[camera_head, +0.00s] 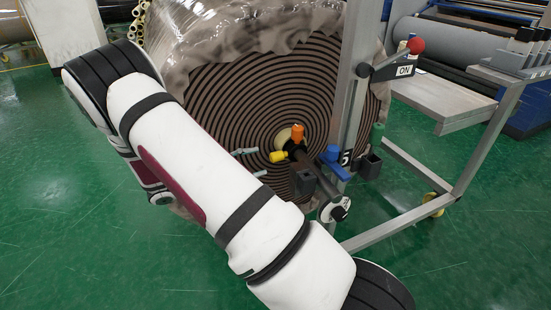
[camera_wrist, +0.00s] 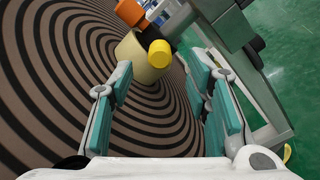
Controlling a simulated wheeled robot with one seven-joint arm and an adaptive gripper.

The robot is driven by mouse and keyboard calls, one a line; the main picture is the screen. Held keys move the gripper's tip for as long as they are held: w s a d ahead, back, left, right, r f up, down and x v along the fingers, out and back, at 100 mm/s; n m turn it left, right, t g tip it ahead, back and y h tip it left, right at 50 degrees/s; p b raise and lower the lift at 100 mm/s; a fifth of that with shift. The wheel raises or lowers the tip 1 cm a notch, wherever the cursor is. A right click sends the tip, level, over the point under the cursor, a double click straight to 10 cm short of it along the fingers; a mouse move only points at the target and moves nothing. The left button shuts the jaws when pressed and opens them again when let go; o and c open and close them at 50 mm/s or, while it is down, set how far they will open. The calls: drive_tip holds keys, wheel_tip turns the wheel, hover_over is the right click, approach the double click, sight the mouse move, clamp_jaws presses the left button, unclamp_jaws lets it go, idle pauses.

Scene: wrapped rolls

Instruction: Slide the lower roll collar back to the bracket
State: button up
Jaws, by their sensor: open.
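A large wrapped roll (camera_head: 235,105) shows its striped end, with a beige core (camera_head: 283,138) at the centre. A dark collar (camera_head: 298,152) sits at the core, with an orange knob (camera_head: 297,133) and a yellow knob (camera_head: 278,156). In the wrist view the yellow knob (camera_wrist: 160,53) stands in front of the core (camera_wrist: 140,58), with the orange knob (camera_wrist: 130,12) above. A dark shaft (camera_head: 318,178) runs from the collar toward the bracket area (camera_head: 346,158) on the grey post. My gripper (camera_wrist: 160,98) is open and empty, its fingers apart below the yellow knob. My arm hides part of the roll.
A grey metal post (camera_head: 350,90) and frame rails (camera_head: 410,220) stand right of the collar. A blue handle (camera_head: 337,165) and dark boxes (camera_head: 370,166) crowd the post. A red-balled lever (camera_head: 415,46) is above. The green floor is clear at lower right.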

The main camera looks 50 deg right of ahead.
sight(271, 158)
drive_tip(key=x, duration=0.7)
drive_tip(key=shift+b, duration=0.4)
drive_tip(key=shift+c, duration=0.5)
clamp_jaws()
